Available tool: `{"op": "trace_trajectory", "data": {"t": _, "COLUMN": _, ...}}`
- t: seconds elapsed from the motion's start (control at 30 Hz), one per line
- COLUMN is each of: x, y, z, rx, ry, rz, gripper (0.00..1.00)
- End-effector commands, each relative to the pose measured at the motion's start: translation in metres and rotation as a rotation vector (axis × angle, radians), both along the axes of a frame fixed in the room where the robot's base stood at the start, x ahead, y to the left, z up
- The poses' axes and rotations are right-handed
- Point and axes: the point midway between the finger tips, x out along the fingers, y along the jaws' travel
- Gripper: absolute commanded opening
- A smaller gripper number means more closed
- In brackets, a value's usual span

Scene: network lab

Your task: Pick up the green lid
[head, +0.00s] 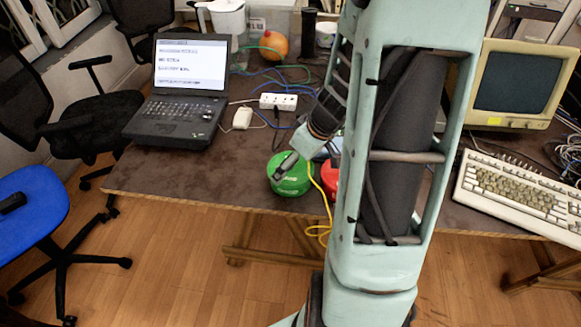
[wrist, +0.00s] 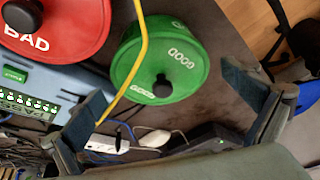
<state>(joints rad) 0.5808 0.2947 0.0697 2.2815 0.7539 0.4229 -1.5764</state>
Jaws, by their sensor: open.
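The green lid (wrist: 192,78), marked GOOD with a black knob (wrist: 162,86), sits on a round green container in the wrist view. In the head view the green container (head: 291,184) stands near the table's front edge. My gripper (wrist: 163,82) is open, its two fingers spread either side of the lid in the wrist view, with nothing between them held. In the head view my gripper (head: 284,166) is over the green container and hides part of its top. I cannot tell how high it is above the lid.
A red container (wrist: 70,25) marked BAD stands beside the green one. A blue-grey device (wrist: 52,82) lies nearby. A laptop (head: 185,90), power strip (head: 278,102) and keyboard (head: 520,195) occupy the table (head: 165,180).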

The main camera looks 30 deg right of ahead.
Motion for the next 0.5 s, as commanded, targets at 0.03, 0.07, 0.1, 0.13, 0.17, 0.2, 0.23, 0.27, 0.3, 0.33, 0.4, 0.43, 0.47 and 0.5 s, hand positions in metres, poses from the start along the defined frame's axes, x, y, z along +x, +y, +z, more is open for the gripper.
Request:
{"op": "trace_trajectory", "data": {"t": 0.03, "x": 0.0011, "y": 0.0005, "z": -0.0029, "rx": 0.0, "ry": 0.0, "rz": 0.0, "gripper": 1.0}}
{"op": "trace_trajectory", "data": {"t": 0.07, "x": 0.0015, "y": 0.0005, "z": -0.0036, "rx": 0.0, "ry": 0.0, "rz": 0.0, "gripper": 1.0}}
{"op": "trace_trajectory", "data": {"t": 0.1, "x": 0.0018, "y": 0.0005, "z": -0.0041, "rx": -0.001, "ry": 0.0, "rz": 0.0, "gripper": 1.0}}
{"op": "trace_trajectory", "data": {"t": 0.13, "x": 0.002, "y": 0.0006, "z": -0.0041, "rx": 0.0, "ry": -0.001, "rz": 0.0, "gripper": 1.0}}
{"op": "trace_trajectory", "data": {"t": 0.17, "x": 0.002, "y": 0.0005, "z": -0.004, "rx": 0.0, "ry": -0.001, "rz": 0.0, "gripper": 1.0}}
{"op": "trace_trajectory", "data": {"t": 0.2, "x": 0.002, "y": 0.0005, "z": -0.0039, "rx": 0.0, "ry": -0.001, "rz": 0.0, "gripper": 1.0}}
{"op": "trace_trajectory", "data": {"t": 0.23, "x": 0.002, "y": 0.0005, "z": -0.0038, "rx": 0.0, "ry": -0.001, "rz": 0.0, "gripper": 1.0}}
{"op": "trace_trajectory", "data": {"t": 0.27, "x": 0.002, "y": 0.0005, "z": -0.0038, "rx": 0.0, "ry": -0.001, "rz": 0.0, "gripper": 1.0}}
{"op": "trace_trajectory", "data": {"t": 0.3, "x": 0.0019, "y": 0.0005, "z": -0.0037, "rx": 0.0, "ry": -0.001, "rz": 0.0, "gripper": 0.99}}
{"op": "trace_trajectory", "data": {"t": 0.33, "x": 0.0019, "y": 0.0005, "z": -0.0037, "rx": 0.0, "ry": -0.001, "rz": 0.0, "gripper": 0.96}}
{"op": "trace_trajectory", "data": {"t": 0.4, "x": 0.0019, "y": 0.0005, "z": -0.0036, "rx": 0.0, "ry": -0.001, "rz": 0.0, "gripper": 0.88}}
{"op": "trace_trajectory", "data": {"t": 0.43, "x": 0.0019, "y": 0.0005, "z": -0.0036, "rx": 0.0, "ry": -0.001, "rz": 0.0, "gripper": 0.85}}
{"op": "trace_trajectory", "data": {"t": 0.47, "x": 0.0019, "y": 0.0005, "z": -0.0036, "rx": 0.0, "ry": -0.001, "rz": 0.0, "gripper": 0.81}}
{"op": "trace_trajectory", "data": {"t": 0.5, "x": 0.0019, "y": 0.0005, "z": -0.0036, "rx": 0.0, "ry": -0.001, "rz": 0.0, "gripper": 0.77}}
